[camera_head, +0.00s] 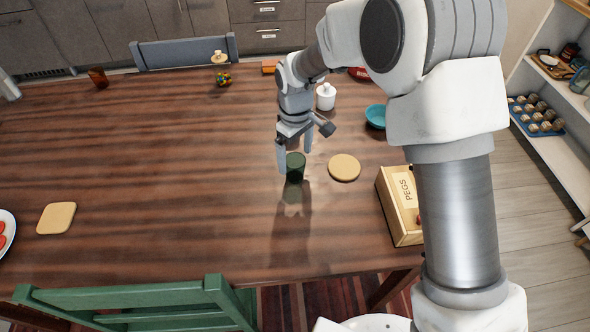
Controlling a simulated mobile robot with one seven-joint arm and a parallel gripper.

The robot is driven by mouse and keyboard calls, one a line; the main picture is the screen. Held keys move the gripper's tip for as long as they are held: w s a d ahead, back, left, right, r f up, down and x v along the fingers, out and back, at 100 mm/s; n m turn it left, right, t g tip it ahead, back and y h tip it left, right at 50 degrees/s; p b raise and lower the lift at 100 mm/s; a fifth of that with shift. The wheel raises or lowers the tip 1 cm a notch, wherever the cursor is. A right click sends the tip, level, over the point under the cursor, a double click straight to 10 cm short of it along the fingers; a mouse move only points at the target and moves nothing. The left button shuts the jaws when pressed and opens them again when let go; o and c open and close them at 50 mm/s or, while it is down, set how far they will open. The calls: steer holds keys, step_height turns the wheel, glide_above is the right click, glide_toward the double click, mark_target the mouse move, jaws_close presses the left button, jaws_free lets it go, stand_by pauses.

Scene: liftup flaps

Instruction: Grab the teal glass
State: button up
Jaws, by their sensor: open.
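A dark green-teal glass (295,168) stands upright on the brown wooden table (150,180), left of a round tan coaster. My gripper (295,157) points down at the glass from above and behind. Its jaws are open. The left finger shows beside the glass's left edge; the other finger shows just above its right side. I cannot tell whether either finger touches the glass.
A white lidded jar (326,96) and a teal bowl (376,116) stand behind. A green chair (130,305) is in front. The table's left middle is clear.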

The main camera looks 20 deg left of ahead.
step_height(320, 180, down, 5)
steer(key=shift+b, duration=0.45)
steer(key=c, duration=1.5)
